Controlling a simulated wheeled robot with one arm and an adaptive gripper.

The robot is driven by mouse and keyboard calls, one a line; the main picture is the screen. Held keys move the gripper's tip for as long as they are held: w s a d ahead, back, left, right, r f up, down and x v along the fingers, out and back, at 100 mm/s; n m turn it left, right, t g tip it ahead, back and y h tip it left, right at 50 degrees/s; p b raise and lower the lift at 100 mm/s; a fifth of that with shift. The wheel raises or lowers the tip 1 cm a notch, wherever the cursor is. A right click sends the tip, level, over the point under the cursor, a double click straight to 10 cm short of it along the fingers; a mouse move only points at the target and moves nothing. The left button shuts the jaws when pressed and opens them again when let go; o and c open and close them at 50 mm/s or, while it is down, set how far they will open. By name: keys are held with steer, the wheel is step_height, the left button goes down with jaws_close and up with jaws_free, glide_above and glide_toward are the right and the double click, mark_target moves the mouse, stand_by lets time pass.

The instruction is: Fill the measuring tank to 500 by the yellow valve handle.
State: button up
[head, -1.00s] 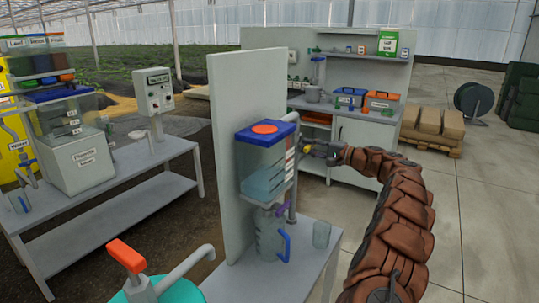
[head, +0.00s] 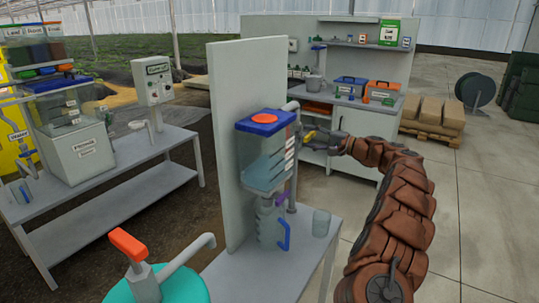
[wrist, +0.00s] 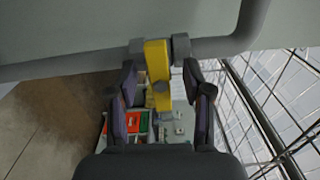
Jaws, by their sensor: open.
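The measuring tank (head: 262,160) is a clear box with a blue lid and an orange cap, mounted on a grey panel. Blue liquid stands in its lower part; the scale marks on its right edge are too small to read. The yellow valve handle (head: 309,135) shows right of the tank. In the wrist view the yellow handle (wrist: 158,75) stands crosswise to a grey pipe (wrist: 215,47). My gripper (wrist: 160,88) is open, with one finger on each side of the handle and gaps between. My gripper also shows in the head view (head: 318,141).
A clear jug (head: 268,225) with a blue handle stands under the tank on a grey bench (head: 240,275). A clear cup (head: 321,223) stands at its right. A teal container with an orange-handled pump (head: 128,245) is in front. Open floor lies at the right.

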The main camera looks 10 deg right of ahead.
steer(key=b+v, duration=0.1)
steer(key=v, duration=0.5)
steer(key=shift+s+d, duration=0.25)
stand_by(0.9)
steer(key=shift+c, duration=0.4)
steer(key=shift+n, duration=0.5)
steer(key=shift+p+x, duration=0.3)
steer(key=shift+x, duration=3.25)
jaws_close()
